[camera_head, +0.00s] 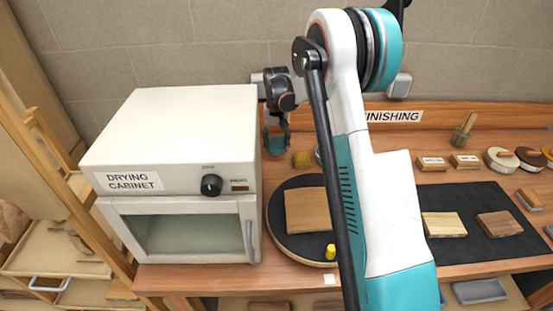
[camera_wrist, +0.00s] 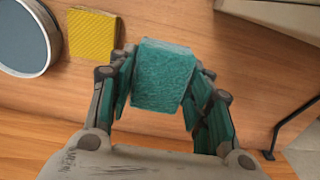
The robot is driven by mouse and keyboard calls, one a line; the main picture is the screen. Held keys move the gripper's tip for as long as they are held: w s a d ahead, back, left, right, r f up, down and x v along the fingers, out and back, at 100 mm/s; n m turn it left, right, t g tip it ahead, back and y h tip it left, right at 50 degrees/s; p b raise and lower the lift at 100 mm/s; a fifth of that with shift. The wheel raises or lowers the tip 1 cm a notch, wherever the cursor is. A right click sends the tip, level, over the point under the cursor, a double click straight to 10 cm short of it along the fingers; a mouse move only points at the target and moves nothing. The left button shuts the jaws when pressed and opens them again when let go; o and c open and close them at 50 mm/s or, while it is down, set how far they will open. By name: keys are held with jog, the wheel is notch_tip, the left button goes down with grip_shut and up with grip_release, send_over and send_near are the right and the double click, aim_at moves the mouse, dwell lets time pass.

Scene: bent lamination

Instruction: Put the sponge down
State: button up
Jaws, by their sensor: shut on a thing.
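My gripper (camera_head: 277,138) is over the bench, just right of the drying cabinet, behind the round dark turntable. In the wrist view, my gripper (camera_wrist: 164,88) is shut on a teal, rough-textured sponge (camera_wrist: 162,66), with one finger on each side of it. The wooden bench top (camera_wrist: 190,30) lies beyond the sponge; I cannot tell whether the sponge touches it. A yellow ribbed block (camera_wrist: 93,38) lies on the bench at the upper left, apart from the held sponge. It also shows in the head view (camera_head: 302,159).
The white drying cabinet (camera_head: 170,130) stands left of my gripper. The turntable (camera_head: 280,235) holds a wooden board and a small yellow item. A round container (camera_wrist: 48,28) is beside the yellow block. A dark mat (camera_head: 480,200) with wood blocks lies right.

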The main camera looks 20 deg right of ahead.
aim_at(277, 163)
jog(key=shift+f+b, duration=0.5)
jog(key=shift+f, duration=2.75)
jog(key=o, duration=0.9)
jog(key=shift+f, duration=0.1)
jog(key=shift+o, duration=0.2)
notch_tip(277, 163, up, 12)
jog(key=shift+r+p, duration=0.15)
jog(key=shift+p, duration=1)
jog(key=shift+s, duration=0.1)
